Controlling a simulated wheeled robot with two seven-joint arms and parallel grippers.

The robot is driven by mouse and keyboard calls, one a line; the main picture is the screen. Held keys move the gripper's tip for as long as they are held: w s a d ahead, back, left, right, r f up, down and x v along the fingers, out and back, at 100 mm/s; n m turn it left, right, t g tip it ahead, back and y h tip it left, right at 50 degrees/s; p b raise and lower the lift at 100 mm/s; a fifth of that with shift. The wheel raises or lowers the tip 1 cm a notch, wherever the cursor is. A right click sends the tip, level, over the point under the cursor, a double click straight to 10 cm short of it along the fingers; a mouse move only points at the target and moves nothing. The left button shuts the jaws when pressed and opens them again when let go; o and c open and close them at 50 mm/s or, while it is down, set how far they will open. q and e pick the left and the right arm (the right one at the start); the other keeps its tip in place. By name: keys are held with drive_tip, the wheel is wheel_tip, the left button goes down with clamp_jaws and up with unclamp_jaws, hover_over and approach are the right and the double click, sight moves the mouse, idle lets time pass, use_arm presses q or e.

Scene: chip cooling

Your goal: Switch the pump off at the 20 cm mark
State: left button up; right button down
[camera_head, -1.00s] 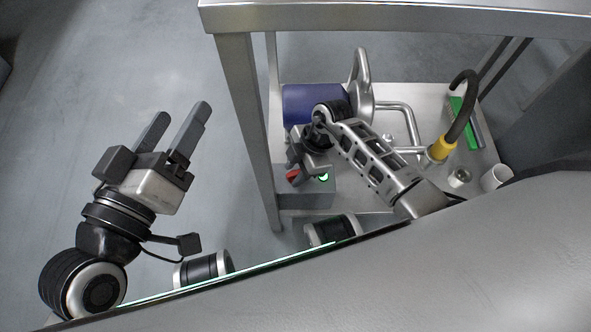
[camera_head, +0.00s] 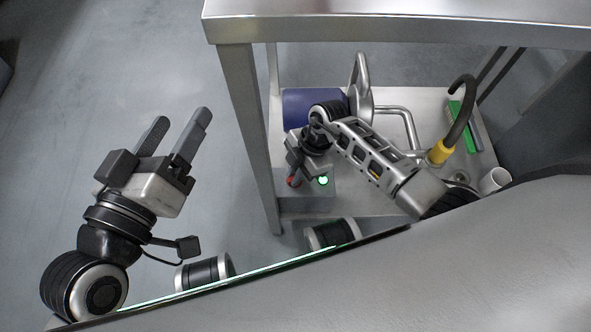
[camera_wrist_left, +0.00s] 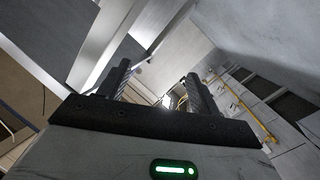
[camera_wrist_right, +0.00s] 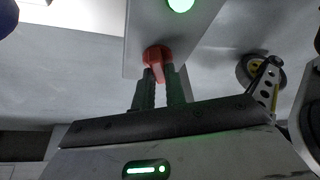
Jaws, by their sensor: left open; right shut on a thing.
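The pump has a blue motor (camera_head: 306,104) and a silver casing (camera_head: 361,88), and lies on the lower shelf of a metal table. A grey switch box (camera_head: 312,205) with a red knob (camera_head: 294,182) and a lit green lamp (camera_head: 323,181) sits in front of it. My right gripper (camera_head: 296,173) reaches down at the knob. In the right wrist view, my right gripper (camera_wrist_right: 158,76) is shut on the red knob (camera_wrist_right: 157,55), beside the glowing green lamp (camera_wrist_right: 180,4). My left gripper (camera_head: 179,117) is open and empty, left of the table. I see no 20 cm mark.
A dark hose with a yellow collar (camera_head: 440,151), a green strip (camera_head: 463,125) and a white cup (camera_head: 494,180) are at the right.

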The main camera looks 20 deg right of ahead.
drive_tip(key=shift+d+r+n+g+p, duration=0.1)
drive_tip(key=shift+n+g+p, duration=0.2)
drive_tip(key=shift+n, duration=0.6)
drive_tip(key=shift+n+g, duration=0.4)
drive_tip(key=shift+n, duration=0.5)
drive_tip(key=n+h, duration=0.1)
drive_tip(key=n, duration=0.1)
drive_tip(key=n+g, duration=0.1)
drive_tip(key=n, duration=0.2)
drive_tip(key=shift+w+h, duration=0.1)
drive_tip(key=shift+h, duration=0.3)
drive_tip(key=shift+n+g+h+b, duration=0.3)
drive_tip(key=shift+n+g+b, duration=0.15)
drive_tip(key=shift+n, duration=0.65)
drive_tip(key=shift+n+h, duration=0.3)
drive_tip(key=shift+n, duration=0.4)
use_arm(q)
drive_tip(key=shift+f, duration=0.1)
use_arm(e)
drive_tip(key=c, duration=1.4)
unclamp_jaws()
drive_tip(key=shift+c, duration=0.2)
use_arm(q)
drive_tip(key=shift+s+f, duration=0.1)
drive_tip(key=shift+f, duration=0.05)
